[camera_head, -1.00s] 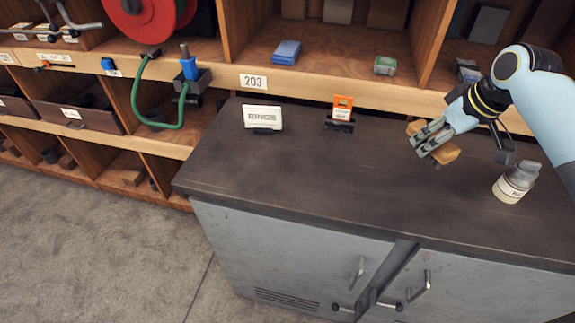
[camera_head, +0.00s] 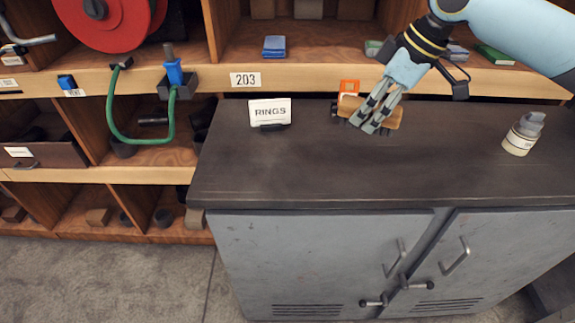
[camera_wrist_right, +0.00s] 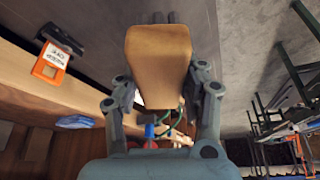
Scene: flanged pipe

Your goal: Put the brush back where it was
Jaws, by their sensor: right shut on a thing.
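The brush shows as a tan wooden block (camera_head: 391,117) with a dark part at its left end. My right gripper (camera_head: 371,122) is shut on it and holds it over the dark cabinet top, in front of the orange tag. In the right wrist view the brush's tan block (camera_wrist_right: 158,60) sits between the two fingers and covers much of what lies beyond. I cannot tell in the head view whether the brush touches the top. My left gripper is not in view.
The cabinet top (camera_head: 300,175) is mostly clear. A white RINGS sign (camera_head: 269,112) stands at its back left, and an orange tag (camera_head: 349,87) is behind the brush. A grey-capped bottle (camera_head: 523,134) stands at the right. Shelves with a 203 label (camera_head: 245,79) rise behind.

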